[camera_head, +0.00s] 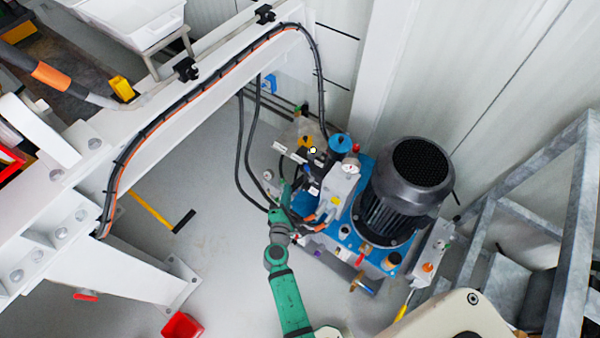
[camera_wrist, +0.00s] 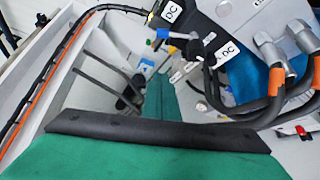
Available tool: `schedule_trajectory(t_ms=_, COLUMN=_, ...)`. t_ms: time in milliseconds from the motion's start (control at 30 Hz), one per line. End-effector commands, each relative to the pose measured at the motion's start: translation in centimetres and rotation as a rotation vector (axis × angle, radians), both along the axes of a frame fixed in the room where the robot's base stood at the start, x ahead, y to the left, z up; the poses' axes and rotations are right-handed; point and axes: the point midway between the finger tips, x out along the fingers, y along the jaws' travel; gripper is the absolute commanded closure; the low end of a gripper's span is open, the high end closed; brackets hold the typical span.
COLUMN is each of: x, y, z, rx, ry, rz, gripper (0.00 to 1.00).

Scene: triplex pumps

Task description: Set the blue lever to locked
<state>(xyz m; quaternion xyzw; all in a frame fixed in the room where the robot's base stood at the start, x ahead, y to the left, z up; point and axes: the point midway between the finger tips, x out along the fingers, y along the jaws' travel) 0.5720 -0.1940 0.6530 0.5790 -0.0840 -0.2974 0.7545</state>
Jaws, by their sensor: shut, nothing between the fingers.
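A small blue lever (camera_wrist: 163,34) with dark fittings beside it shows near the top middle of the wrist view, close to a "DC" label. A small blue part that may be the same lever (camera_head: 307,169) shows in the head view among the pump's fittings; it is too small to read its setting. My green gripper (camera_head: 286,205) is at the left side of the pump unit, among hoses and fittings, shut and empty. Its fingertips are partly lost in the clutter. I cannot see any contact between it and the lever.
The pump's dark motor (camera_head: 404,190) stands on a blue base, right of my gripper. Black hoses with orange sleeves (camera_wrist: 276,80) crowd the right of the wrist view. A white beam (camera_head: 190,100) runs along the left. Grey floor (camera_head: 215,215) is open between them.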

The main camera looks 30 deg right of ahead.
Motion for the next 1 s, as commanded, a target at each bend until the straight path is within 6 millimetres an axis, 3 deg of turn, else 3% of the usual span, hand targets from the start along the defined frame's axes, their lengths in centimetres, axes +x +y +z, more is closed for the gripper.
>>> schedule_trajectory(t_ms=233, x=1.1, y=-0.9, z=0.4, rx=-0.038, ry=0.006, rz=-0.007, gripper=1.0)
schedule_trajectory(t_ms=833, x=8.1, y=-5.5, z=-1.5, rx=-0.035, ry=0.006, rz=-0.004, gripper=1.0)
schedule_trajectory(t_ms=1000, x=6.7, y=-6.7, z=-0.8, rx=-0.033, ry=0.006, rz=-0.006, gripper=1.0)
